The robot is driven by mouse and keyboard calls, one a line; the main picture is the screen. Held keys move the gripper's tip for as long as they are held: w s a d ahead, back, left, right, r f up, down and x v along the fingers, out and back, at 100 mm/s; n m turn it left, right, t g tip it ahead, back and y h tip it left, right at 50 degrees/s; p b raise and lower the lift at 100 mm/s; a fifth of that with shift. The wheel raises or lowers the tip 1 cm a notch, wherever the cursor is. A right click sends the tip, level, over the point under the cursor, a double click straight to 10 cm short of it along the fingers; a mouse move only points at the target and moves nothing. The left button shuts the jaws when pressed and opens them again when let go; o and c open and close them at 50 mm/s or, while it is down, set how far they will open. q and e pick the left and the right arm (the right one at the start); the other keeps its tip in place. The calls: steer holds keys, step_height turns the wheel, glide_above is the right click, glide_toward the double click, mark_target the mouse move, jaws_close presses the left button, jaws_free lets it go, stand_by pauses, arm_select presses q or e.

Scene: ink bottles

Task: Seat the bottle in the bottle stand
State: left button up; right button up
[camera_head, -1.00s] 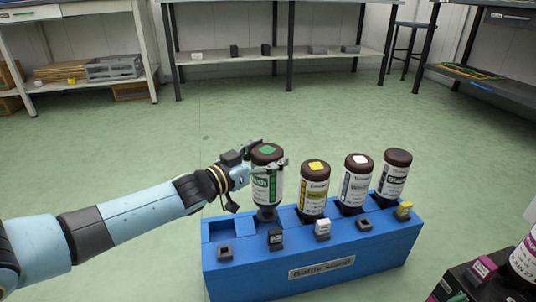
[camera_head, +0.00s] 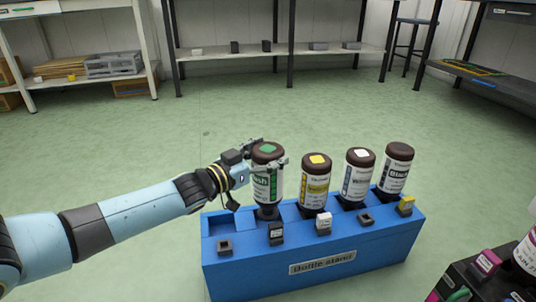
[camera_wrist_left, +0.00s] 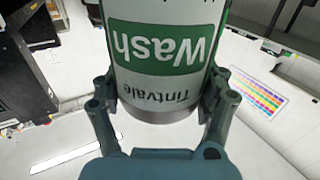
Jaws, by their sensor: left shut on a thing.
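The bottle (camera_head: 267,180) has a white and green "Wash" label and a dark brown end with a green patch on top. It is upside down, its dark neck over the second bay from the left of the blue bottle stand (camera_head: 320,268). Its top sits higher than the row of neighbours suggests; I cannot tell if the neck touches the stand. My left gripper (camera_head: 266,157) is shut around the bottle's upper part. In the left wrist view the bottle (camera_wrist_left: 165,50) is between both fingers. My right gripper is not in view.
Yellow-patched (camera_head: 315,185), white-patched (camera_head: 356,180) and black-labelled (camera_head: 394,172) bottles stand inverted in the bays to the right. The leftmost bay (camera_head: 221,226) is empty. Small blocks line the stand's front. Shelves and tables stand at the back.

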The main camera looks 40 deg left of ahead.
arm_select(q)
steer(key=shift+p, duration=0.3)
stand_by(0.5)
steer(key=shift+f, duration=0.1)
steer(key=shift+f+b, duration=0.65)
steer(key=shift+f, duration=0.2)
stand_by(0.4)
steer(key=shift+f+b, duration=0.55)
steer(key=shift+f, duration=0.35)
